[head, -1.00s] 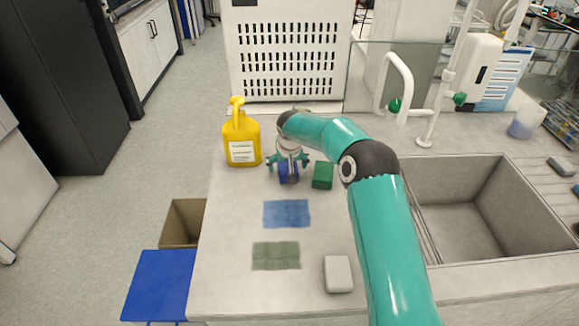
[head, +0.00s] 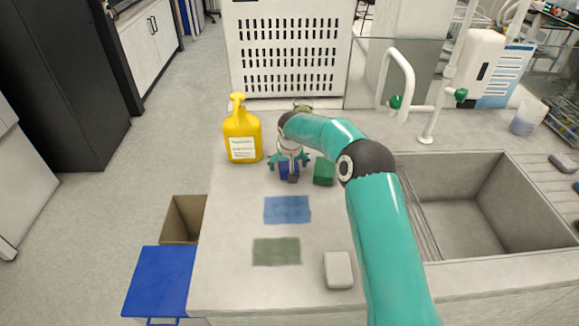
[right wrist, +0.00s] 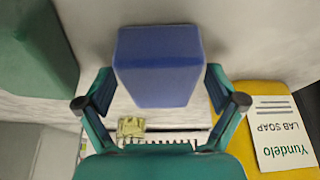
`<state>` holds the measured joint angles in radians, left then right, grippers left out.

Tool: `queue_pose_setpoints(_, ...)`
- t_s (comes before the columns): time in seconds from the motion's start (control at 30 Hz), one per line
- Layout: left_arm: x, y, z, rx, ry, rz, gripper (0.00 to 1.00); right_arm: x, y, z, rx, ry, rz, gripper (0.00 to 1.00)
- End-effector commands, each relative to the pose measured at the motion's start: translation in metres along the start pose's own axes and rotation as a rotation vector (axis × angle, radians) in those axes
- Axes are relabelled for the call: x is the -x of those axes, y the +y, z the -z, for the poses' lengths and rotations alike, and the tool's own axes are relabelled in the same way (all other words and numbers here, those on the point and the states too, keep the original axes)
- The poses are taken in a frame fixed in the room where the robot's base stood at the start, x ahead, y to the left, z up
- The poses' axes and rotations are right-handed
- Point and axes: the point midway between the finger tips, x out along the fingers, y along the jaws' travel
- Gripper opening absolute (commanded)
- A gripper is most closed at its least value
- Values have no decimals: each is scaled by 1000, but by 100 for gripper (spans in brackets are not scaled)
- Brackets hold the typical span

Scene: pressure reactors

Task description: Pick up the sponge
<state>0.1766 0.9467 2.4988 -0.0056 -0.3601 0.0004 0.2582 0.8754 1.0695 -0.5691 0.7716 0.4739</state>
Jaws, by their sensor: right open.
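A blue sponge block (head: 285,174) stands on the counter to the right of the yellow soap bottle, partly hidden by my gripper. It also shows in the right wrist view (right wrist: 158,72). My right gripper (head: 289,163) is open over it. In the right wrist view the two fingers of my gripper (right wrist: 160,85) are at either side of the blue sponge, with small gaps seen. A green sponge (head: 324,172) is close to the right of it; it shows at the left in the right wrist view (right wrist: 38,60). My left gripper is not in view.
The yellow soap bottle (head: 242,134) stands close to the left of my right gripper. A blue cloth (head: 287,210) and a green cloth (head: 276,251) lie flat in front. A grey-white block (head: 338,270) is near the front edge. A sink (head: 467,213) is at the right.

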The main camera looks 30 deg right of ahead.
Motion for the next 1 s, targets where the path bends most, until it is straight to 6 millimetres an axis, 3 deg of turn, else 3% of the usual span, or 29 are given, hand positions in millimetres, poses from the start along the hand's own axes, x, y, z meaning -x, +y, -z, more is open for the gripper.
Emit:
queue_pose_setpoints(0.43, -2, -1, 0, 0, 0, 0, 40, -1, 1, 0, -1, 0, 0, 94)
queue_pose_setpoints(0.77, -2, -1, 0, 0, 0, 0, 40, -1, 2, 0, -2, 0, -1, 40)
queue_pose_setpoints(1.0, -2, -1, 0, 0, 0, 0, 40, -1, 2, 0, -2, 0, -1, 40)
